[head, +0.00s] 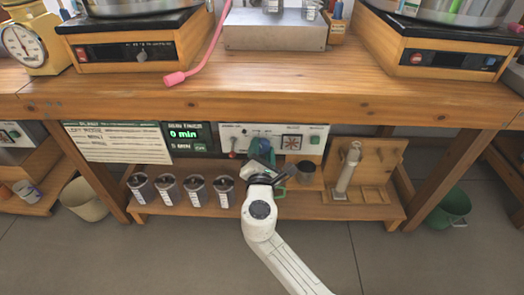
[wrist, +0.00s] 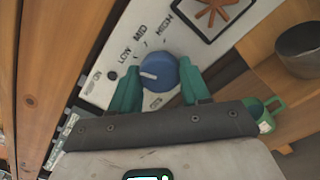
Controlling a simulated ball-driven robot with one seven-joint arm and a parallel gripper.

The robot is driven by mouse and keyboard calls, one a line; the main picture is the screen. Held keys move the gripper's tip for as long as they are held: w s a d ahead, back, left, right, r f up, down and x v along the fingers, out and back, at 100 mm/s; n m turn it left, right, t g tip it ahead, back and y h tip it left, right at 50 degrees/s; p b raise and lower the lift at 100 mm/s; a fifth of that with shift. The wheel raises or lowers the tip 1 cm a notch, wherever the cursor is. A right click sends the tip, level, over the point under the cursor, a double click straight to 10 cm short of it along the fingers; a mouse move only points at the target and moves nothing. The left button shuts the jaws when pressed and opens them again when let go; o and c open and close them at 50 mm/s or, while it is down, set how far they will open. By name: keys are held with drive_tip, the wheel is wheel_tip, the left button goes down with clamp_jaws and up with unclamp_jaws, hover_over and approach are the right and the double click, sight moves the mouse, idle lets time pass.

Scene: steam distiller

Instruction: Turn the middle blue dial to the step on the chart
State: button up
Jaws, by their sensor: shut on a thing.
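The blue dial (wrist: 158,72) is on a white panel (wrist: 112,85), with LOW, MID and HIGH printed around it. Its white mark points left, slightly up, roughly toward the LOW side. My gripper (wrist: 160,88) has its green fingers on either side of the dial and is shut on it. In the head view my gripper (head: 262,172) reaches up to the panel (head: 232,133) under the table and partly hides the dial (head: 263,144). The chart (head: 125,142) hangs left of the panel; its rows are too small to read.
A timer display (head: 185,134) reads 0 min. Several dark jars (head: 166,186) stand on the low shelf (head: 320,207) left of my gripper. A wooden stand (head: 375,165) is at right. The tabletop edge (head: 260,108) overhangs the panel. A dark cup (wrist: 300,50) and green-handled item (wrist: 265,115) are close by.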

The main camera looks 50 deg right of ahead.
drive_tip(key=o, duration=1)
drive_tip(key=shift+o, duration=0.2)
drive_tip(key=shift+a, duration=0.1)
drive_tip(key=p+v, duration=0.2)
drive_tip(key=v, duration=0.8)
drive_tip(key=shift+s+a, duration=0.25)
drive_tip(key=shift+s, duration=0.05)
